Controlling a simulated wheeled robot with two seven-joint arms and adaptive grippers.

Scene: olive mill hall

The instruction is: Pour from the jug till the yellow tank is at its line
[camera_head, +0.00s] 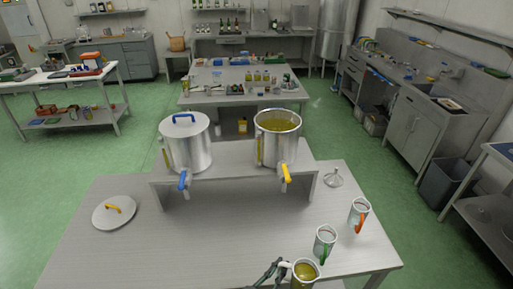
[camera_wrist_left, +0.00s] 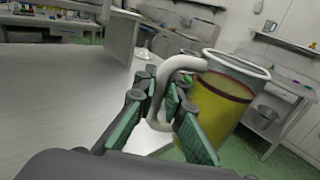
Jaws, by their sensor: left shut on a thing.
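The yellow tank (camera_head: 278,140) is a steel pot with a yellow tap (camera_head: 286,172), on the right of a raised stand (camera_head: 235,162). It is open at the top, with yellow-green liquid inside. A sight tube shows on its left side; I cannot read the level against a line. My left gripper (camera_head: 280,270) is at the table's front edge, shut on the pale handle (camera_wrist_left: 160,85) of a jug (camera_head: 303,273) holding yellow-green liquid. The jug, well short of the tank, looks about upright in the head view; its bottom is cut off. My right gripper is not in view.
A second tank (camera_head: 186,145) with a blue-handled lid and blue tap stands left on the stand. A loose lid (camera_head: 114,212) lies at left. A green-handled jug (camera_head: 325,242), an orange-handled jug (camera_head: 358,213) and a funnel (camera_head: 333,178) stand at right. The table's middle is clear.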

